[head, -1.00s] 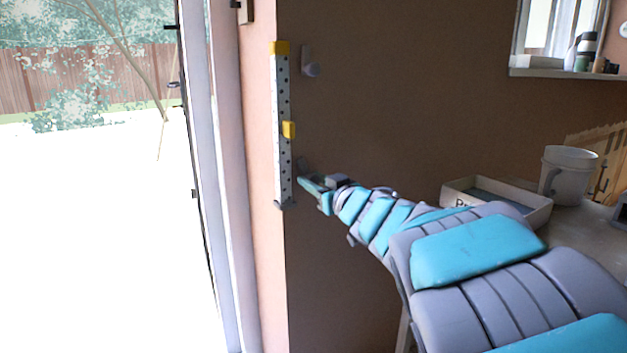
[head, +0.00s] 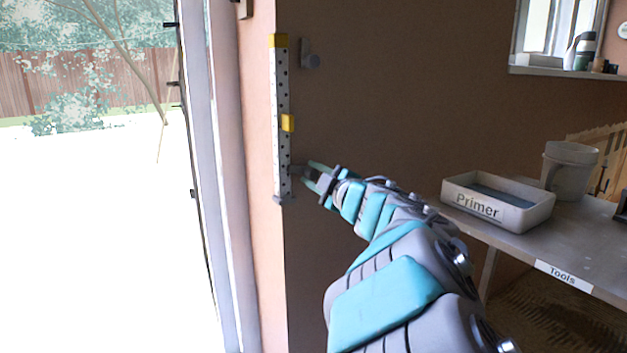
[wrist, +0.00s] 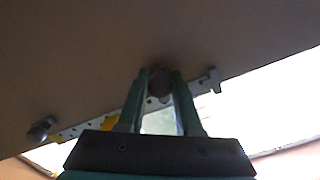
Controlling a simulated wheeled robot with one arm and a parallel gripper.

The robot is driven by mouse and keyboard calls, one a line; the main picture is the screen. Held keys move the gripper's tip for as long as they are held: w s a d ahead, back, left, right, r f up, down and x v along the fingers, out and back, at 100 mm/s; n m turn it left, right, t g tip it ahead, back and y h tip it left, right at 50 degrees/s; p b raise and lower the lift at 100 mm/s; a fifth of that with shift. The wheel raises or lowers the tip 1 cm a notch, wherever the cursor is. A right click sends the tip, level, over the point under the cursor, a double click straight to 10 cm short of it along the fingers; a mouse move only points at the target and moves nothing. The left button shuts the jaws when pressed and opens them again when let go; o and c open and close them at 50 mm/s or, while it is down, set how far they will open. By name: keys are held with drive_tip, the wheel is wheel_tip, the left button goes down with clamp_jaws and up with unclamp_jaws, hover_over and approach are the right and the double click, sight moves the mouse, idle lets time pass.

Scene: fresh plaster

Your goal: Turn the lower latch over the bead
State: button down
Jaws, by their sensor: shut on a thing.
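The bead (head: 282,90) is a pale perforated strip upright along the wall corner, with a yellow top and a yellow piece partway down. The lower latch (head: 296,170) is a small dark piece near the bead's lower end. It points sideways from my gripper (head: 309,174) towards the bead; I cannot tell how far it overlaps the strip. In the wrist view, the green fingers of my gripper (wrist: 160,80) are shut on the latch's round dark knob (wrist: 159,86). The upper latch (head: 309,58) is grey and stands upright beside the bead, apart from it.
A bright open doorway (head: 200,200) is left of the corner. A window sill with bottles is above. The brown wall around the gripper is clear.

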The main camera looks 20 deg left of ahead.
drive_tip(key=shift+n+b, duration=0.55)
drive_tip(key=shift+n, duration=0.95)
drive_tip(key=c, duration=0.6)
unclamp_jaws()
drive_tip(key=shift+s+d, duration=0.1)
drive_tip(key=shift+v, duration=3.8)
